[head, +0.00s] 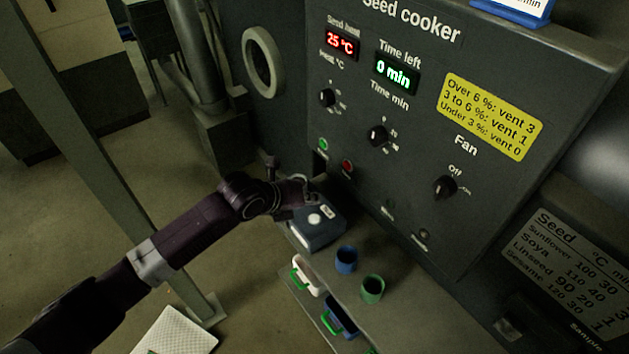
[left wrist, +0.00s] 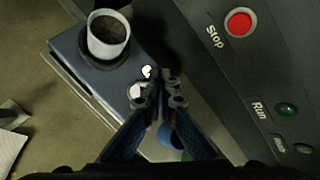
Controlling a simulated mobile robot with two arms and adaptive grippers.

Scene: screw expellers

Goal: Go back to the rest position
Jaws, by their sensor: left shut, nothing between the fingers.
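My left arm reaches in from the left in the head view. Its gripper (head: 308,193) is in front of the seed cooker's panel (head: 345,125), above a small blue-grey device (head: 318,232). In the left wrist view the fingers (left wrist: 160,84) are together and empty, over the edge of that device (left wrist: 95,65). A white cup (left wrist: 109,34) with dark contents stands on the device in that view; I cannot make it out in the head view. My right gripper is in neither view.
A blue cup (head: 346,260) and a green cup (head: 372,289) stand on the shelf beside the device.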

